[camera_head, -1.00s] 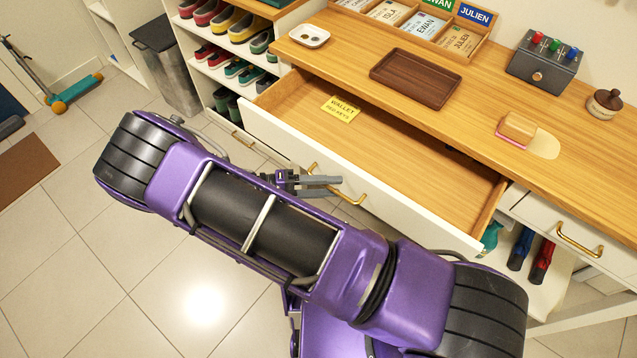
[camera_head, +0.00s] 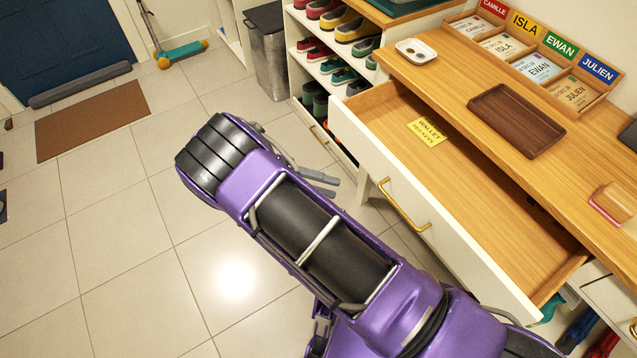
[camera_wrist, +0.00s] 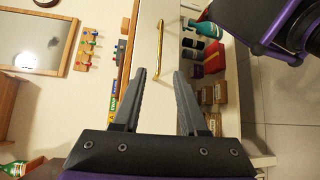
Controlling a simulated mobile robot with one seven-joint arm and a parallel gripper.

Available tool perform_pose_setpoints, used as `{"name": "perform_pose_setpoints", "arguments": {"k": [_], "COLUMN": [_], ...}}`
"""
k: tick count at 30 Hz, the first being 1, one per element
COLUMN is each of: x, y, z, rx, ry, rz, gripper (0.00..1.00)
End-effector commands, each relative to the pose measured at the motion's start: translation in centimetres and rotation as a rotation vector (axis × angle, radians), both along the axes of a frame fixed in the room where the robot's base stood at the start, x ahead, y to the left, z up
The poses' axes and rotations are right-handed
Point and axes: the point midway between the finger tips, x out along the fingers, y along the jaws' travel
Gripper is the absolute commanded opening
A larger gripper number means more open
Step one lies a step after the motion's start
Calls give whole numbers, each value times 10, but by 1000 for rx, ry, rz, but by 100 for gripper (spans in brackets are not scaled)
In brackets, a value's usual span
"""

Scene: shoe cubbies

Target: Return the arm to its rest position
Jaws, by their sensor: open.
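My purple arm with black joints (camera_head: 310,235) is bent across the lower middle of the head view, in front of the open drawer (camera_head: 500,215). Part of my gripper (camera_head: 318,177) shows behind the arm, with grey fingers out to the left of the drawer's brass handle (camera_head: 405,206). In the wrist view my gripper (camera_wrist: 159,76) is open, with nothing between its fingers. Beyond the fingertips there is a white front with a long brass handle (camera_wrist: 160,55). The rest of the gripper is hidden by the arm in the head view.
The drawer stands out from the wooden counter (camera_head: 455,70) and holds a yellow wallet note (camera_head: 427,132). A brown tray (camera_head: 515,120) lies on the counter. A shoe rack (camera_head: 325,62) and a grey bin (camera_head: 268,55) stand at the back.

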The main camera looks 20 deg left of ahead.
Motion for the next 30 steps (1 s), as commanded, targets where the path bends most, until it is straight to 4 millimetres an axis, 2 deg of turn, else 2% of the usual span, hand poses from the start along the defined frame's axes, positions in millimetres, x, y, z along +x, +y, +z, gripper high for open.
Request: {"name": "perform_pose_setpoints", "arguments": {"k": [6, 23, 26, 29, 30], "x": [-2, -2, 3, 13, 18], "y": [14, 15, 22, 37, 45], "z": [2, 4, 20, 58, 79], "rx": [0, 4, 45, 150, 210], "ry": [0, -1, -2, 1, 5], "rz": [0, -2, -17, -49, -65], "gripper": [42, 42, 42, 42, 42]}}
